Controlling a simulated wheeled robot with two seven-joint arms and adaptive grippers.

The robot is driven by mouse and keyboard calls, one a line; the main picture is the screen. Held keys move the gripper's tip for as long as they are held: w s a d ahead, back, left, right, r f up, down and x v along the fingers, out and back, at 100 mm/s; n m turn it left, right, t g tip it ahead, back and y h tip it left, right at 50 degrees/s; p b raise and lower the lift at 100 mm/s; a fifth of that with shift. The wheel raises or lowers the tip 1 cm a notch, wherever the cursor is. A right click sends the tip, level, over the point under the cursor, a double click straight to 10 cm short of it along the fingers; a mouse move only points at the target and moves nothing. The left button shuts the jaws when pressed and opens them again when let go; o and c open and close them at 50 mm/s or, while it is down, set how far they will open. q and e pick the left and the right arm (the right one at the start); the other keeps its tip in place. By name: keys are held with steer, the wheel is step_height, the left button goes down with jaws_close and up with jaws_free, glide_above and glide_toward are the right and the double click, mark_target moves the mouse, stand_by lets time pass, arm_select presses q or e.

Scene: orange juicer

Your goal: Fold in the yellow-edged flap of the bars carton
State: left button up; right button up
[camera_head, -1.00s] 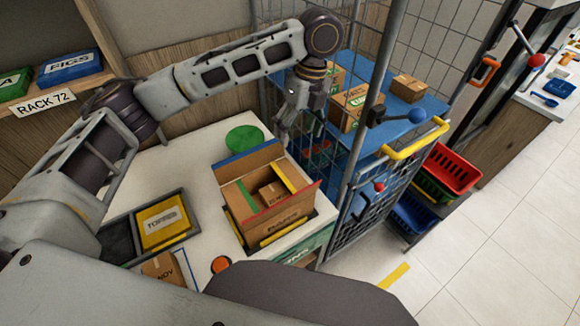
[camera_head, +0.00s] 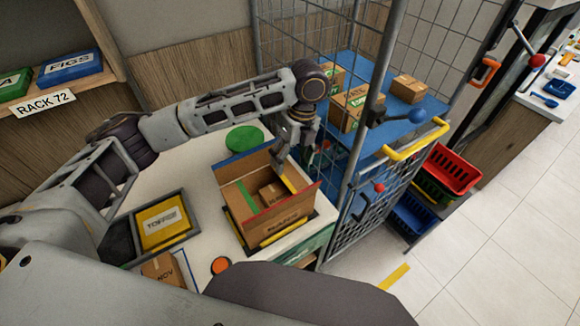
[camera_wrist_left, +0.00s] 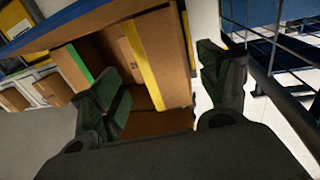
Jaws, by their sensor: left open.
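The bars carton (camera_head: 262,222) stands open on the white table, with a small brown box (camera_head: 271,193) inside. Its yellow-edged flap (camera_head: 290,183) is at the right side, partly hidden by my left gripper. In the left wrist view the yellow edge (camera_wrist_left: 146,66) runs down the flap. My left gripper (camera_head: 292,158) is open at the carton's right side, pointing down. In the wrist view its fingers (camera_wrist_left: 163,92) stand apart, one over the carton's inside and one outside its right wall. Contact with the flap cannot be told. My right gripper is not in view.
A wire cage trolley (camera_head: 352,190) with blue shelves stands close on the right. A green disc (camera_head: 244,138) lies behind the carton. A tray with a yellow box (camera_head: 162,222) and an orange button (camera_head: 221,265) are to the left and front.

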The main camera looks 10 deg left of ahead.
mark_target(289, 174)
arm_select(q)
steer(key=shift+s+a+f, duration=0.1)
steer(key=shift+s+f, duration=0.05)
steer(key=shift+f, duration=0.75)
steer(key=shift+s+a+f, duration=0.1)
steer(key=shift+f, duration=0.8)
steer(key=shift+c, duration=0.4)
steer(key=c, duration=0.9)
